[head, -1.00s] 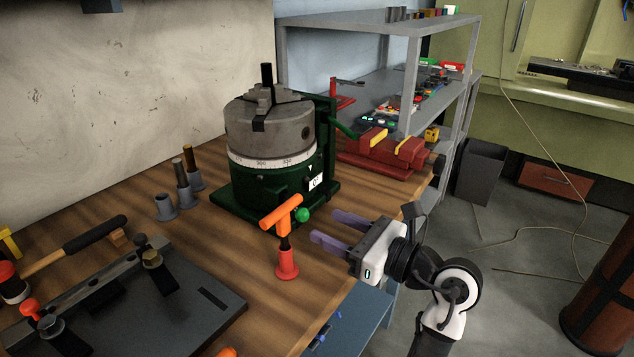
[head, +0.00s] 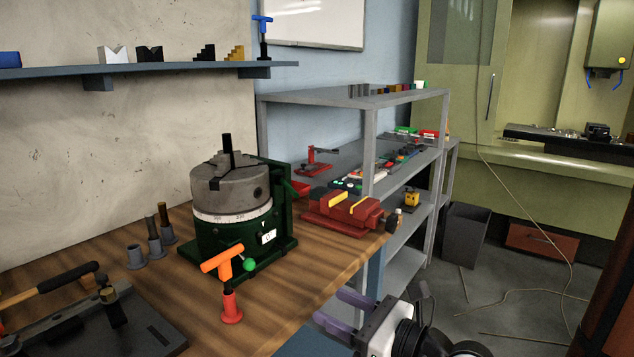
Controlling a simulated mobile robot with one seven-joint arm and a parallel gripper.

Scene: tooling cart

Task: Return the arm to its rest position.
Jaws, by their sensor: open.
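My gripper (head: 347,313) is at the bottom of the head view, to the right of the wooden workbench's (head: 290,283) front edge. Its two purple fingers point left and are apart, with nothing between them. The orange T-handle key (head: 224,262) stands upright in a red holder (head: 231,306) on the bench, to the left of the fingers and apart from them. The rest of my arm is mostly cut off by the bottom edge of the view.
A green rotary table with a grey chuck (head: 232,191) stands on the bench. A red vise (head: 345,212) sits behind, near the bench's far end. A grey shelf rack (head: 370,187) and a dark bin (head: 463,234) stand beyond. Open floor lies to the right.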

